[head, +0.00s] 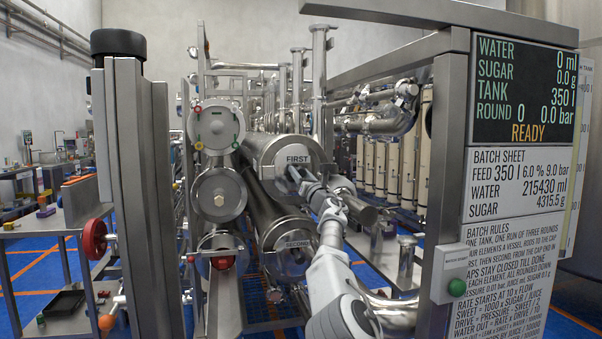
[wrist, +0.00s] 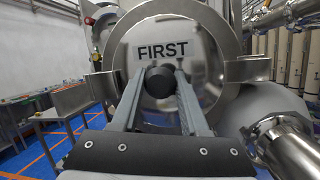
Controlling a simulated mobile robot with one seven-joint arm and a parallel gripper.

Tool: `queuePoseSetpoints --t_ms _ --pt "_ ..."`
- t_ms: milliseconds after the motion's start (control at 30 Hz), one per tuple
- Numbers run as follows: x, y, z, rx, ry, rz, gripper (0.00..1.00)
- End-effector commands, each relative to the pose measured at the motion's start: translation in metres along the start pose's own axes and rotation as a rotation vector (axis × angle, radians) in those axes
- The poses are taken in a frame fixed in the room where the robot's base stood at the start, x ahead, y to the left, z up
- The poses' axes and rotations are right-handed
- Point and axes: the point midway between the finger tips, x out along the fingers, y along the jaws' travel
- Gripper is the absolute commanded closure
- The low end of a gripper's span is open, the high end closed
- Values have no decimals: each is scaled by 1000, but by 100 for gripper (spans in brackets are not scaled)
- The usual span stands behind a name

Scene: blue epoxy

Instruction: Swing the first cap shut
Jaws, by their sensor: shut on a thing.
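The first cap (wrist: 190,65) is a round steel disc lettered FIRST with a dark knob (wrist: 158,84) at its middle. In the head view the first cap (head: 299,160) is at the front end of the upper steel vessel (head: 270,146), facing me. My gripper (wrist: 160,88) is shut on the dark knob, one finger on each side. In the head view my gripper (head: 299,180) is just in front of the cap, and my arm covers its lower right part. I cannot tell whether the cap is fully seated on its rim.
The second vessel's cap (head: 291,256), lettered SECOND, is below. Round steel housings (head: 218,195) stand to the left. A control panel (head: 522,90) reading READY and a green button (head: 456,287) are at the right. A steel pipe (wrist: 290,145) lies close to the right of my gripper.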

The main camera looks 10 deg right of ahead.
Motion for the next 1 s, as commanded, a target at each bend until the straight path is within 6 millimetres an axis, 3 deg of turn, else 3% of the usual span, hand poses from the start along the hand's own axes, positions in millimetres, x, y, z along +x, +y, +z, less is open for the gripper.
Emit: queuePoseSetpoints --t_ms 600,633,700,800,1000 --pt "-1 -1 -6 -42 10 11 100" --pt "-1 -1 -6 -42 10 11 52" --pt "-2 -1 -6 -41 10 11 40" --pt "-2 -1 -6 -40 9 11 27" --pt "-1 -1 -5 -39 8 11 27"
